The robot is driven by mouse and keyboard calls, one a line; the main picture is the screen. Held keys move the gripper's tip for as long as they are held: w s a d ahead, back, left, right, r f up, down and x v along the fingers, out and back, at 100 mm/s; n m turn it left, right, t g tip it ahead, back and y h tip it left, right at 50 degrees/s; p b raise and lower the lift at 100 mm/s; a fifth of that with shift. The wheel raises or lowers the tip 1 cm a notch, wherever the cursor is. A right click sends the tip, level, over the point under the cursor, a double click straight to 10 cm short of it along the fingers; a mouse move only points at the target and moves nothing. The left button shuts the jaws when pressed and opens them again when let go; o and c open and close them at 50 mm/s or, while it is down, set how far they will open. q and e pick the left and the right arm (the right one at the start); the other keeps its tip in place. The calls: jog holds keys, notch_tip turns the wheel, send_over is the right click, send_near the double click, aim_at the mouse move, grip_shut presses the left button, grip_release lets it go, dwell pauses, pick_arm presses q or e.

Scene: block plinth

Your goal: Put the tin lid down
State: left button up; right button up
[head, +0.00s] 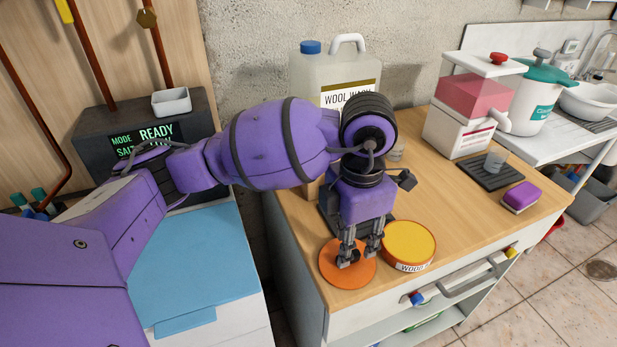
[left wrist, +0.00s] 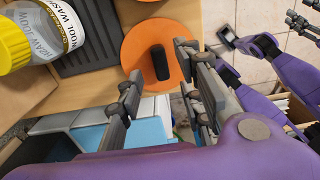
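The tin lid (head: 332,268) is a flat orange disc with a black knob. It lies at the counter's front left edge and also shows in the left wrist view (left wrist: 139,48), with the knob (left wrist: 160,62) upright at its middle. My left gripper (head: 358,257) points down over the lid with its fingers apart. In the left wrist view the fingers (left wrist: 158,70) stand on either side of the knob, with gaps to it. The yellow-topped orange tin (head: 409,243) stands just right of the lid. Purple arm parts, with grey fingers (left wrist: 303,20), show at the left wrist view's right edge.
A wool wash jug (head: 335,75) stands behind my left arm. A pink-and-white dispenser (head: 468,105), a dark tray (head: 492,172) with a small cup and a purple sponge (head: 520,197) sit on the right. The wooden counter (head: 450,215) is bare right of the tin.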

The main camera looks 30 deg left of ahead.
pick_arm(q)
notch_tip(320, 180, up, 9)
jog(key=shift+f, duration=0.1)
dwell(0.6)
